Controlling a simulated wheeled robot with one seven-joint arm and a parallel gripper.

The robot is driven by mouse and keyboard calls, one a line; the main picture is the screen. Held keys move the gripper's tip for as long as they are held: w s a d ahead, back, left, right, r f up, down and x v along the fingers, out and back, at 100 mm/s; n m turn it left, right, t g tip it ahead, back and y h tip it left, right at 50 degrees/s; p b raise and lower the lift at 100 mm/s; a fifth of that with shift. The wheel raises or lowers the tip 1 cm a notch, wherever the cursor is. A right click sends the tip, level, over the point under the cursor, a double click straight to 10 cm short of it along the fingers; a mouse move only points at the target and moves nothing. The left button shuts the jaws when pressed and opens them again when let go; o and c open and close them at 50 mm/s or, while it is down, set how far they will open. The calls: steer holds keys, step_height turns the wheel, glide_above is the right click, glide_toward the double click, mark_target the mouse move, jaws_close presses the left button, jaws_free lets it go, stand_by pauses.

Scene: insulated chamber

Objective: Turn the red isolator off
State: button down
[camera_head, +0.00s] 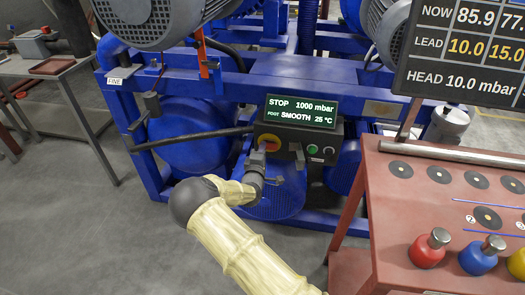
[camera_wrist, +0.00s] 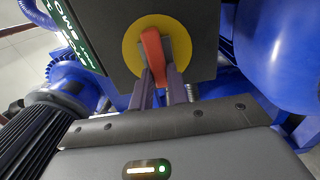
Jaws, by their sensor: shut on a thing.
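The red isolator handle (camera_wrist: 152,50) sits on a round yellow plate (camera_wrist: 131,50) on the front of a dark control box. In the wrist view it stands nearly upright, slightly tilted. My gripper (camera_wrist: 160,80) is shut on the handle's lower end, one finger on each side. The display (camera_head: 301,110) above reads STOP, 1000 mbar, SMOOTH, 25 °C.
Green (camera_head: 312,149) and white buttons lie right of the isolator. Blue pump frames and tanks (camera_head: 186,140) surround the box. A red bench (camera_head: 400,215) with coloured knobbed weights stands at right, and a grey table (camera_head: 50,65) at left. The left floor is clear.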

steer(key=c, duration=1.4)
jaws_free()
steer(key=shift+o, duration=0.2)
steer(key=s+a+p, duration=0.1)
steer(key=s+a, duration=0.2)
steer(key=s, duration=1.4)
steer(key=shift+a, duration=0.2)
